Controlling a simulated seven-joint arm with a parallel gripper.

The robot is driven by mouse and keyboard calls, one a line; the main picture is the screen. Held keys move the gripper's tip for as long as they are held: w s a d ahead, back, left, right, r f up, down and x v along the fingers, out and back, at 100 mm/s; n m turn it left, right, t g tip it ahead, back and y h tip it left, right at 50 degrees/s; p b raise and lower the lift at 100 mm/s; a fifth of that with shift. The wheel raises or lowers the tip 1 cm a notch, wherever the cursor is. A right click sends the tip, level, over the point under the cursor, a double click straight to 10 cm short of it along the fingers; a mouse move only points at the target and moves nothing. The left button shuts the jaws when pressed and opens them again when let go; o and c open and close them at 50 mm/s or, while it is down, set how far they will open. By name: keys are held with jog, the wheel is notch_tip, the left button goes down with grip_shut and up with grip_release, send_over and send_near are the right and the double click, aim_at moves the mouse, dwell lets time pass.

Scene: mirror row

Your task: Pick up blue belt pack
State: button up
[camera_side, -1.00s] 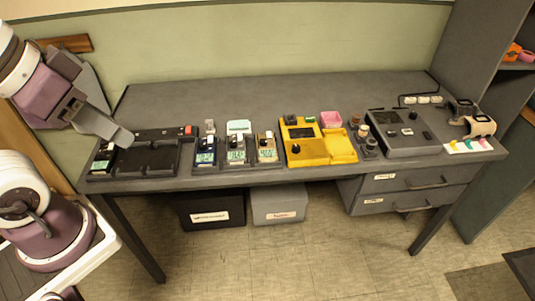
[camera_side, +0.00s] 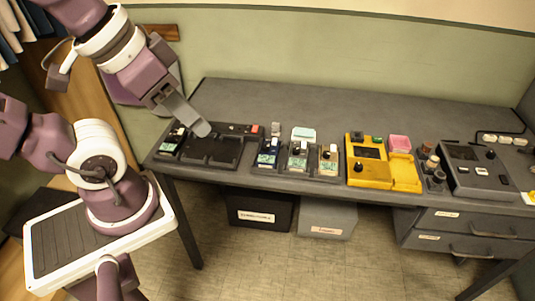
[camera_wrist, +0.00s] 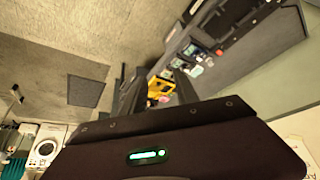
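The blue belt pack (camera_side: 268,151) stands on the desk just right of the black charger tray (camera_side: 213,151), leftmost in a row of three packs. It has a small lit screen and a light top. My gripper (camera_side: 203,128) is over the charger tray, up and left of the blue pack and apart from it. In the side view its fingers overlap. In the wrist view two dark fingers stand apart with nothing held between them, so it looks open.
Grey (camera_side: 298,156) and tan (camera_side: 328,161) packs stand close on its right. A dark pack (camera_side: 172,141) sits at the tray's left end. A yellow tester (camera_side: 368,172) and a dark control box (camera_side: 478,172) are farther right.

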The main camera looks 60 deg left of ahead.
jog(key=o, duration=0.9)
jog(key=n+g, duration=0.5)
jog(key=n, duration=0.4)
send_over(268, 147)
notch_tip(268, 147, down, 22)
jog(key=shift+g, duration=0.3)
notch_tip(268, 147, down, 9)
jog(key=shift+w+r, duration=0.1)
jog(key=shift+r, duration=0.05)
